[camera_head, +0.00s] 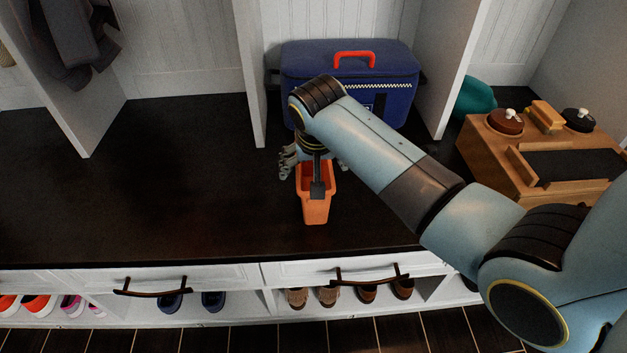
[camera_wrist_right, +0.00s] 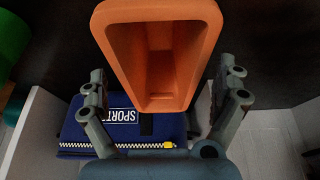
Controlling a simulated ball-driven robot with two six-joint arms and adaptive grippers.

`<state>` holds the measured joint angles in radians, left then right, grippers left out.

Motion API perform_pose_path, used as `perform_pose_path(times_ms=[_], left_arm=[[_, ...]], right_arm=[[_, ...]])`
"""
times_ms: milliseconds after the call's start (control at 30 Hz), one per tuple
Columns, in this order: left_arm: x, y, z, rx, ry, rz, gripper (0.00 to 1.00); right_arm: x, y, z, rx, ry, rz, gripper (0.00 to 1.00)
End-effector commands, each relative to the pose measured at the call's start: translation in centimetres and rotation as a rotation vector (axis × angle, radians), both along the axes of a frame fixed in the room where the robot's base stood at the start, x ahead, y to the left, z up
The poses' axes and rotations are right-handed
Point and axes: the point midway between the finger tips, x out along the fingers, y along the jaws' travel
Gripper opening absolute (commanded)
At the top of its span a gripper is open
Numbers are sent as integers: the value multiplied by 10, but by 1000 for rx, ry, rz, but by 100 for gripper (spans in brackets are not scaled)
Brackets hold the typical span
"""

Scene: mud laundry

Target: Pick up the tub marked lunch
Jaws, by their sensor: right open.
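An orange open-topped tub (camera_head: 316,208) stands upright on the dark bench top, near its front edge. No marking shows on it, so I cannot tell if it is the one marked lunch. My right gripper (camera_head: 315,166) is above it, pointing down, with a finger to either side of its upper part. In the right wrist view the tub (camera_wrist_right: 122,45) fills the upper middle and looks empty inside. The open fingers of the right gripper (camera_wrist_right: 165,98) show at its left and right, with gaps to its walls. My left gripper is out of view.
A blue bag (camera_head: 400,75) with a red handle stands behind; its lettering begins "SPORT" in the right wrist view. White dividers (camera_head: 250,70) flank it. The bench top (camera_head: 150,180) is clear at left. Shoes sit below.

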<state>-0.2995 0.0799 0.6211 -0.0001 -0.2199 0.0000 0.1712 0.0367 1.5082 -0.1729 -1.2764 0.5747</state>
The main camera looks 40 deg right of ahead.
Motion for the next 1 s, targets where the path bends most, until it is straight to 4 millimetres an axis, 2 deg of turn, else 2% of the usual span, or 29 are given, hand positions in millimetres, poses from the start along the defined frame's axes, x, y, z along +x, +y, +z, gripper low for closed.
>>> perform_pose_path(times_ms=[567,667,1000], left_arm=[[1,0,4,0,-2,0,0],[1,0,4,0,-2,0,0],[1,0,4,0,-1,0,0]], right_arm=[[0,0,-5,0,0,0,99],[0,0,-5,0,0,0,89],[0,0,-5,0,0,0,44]])
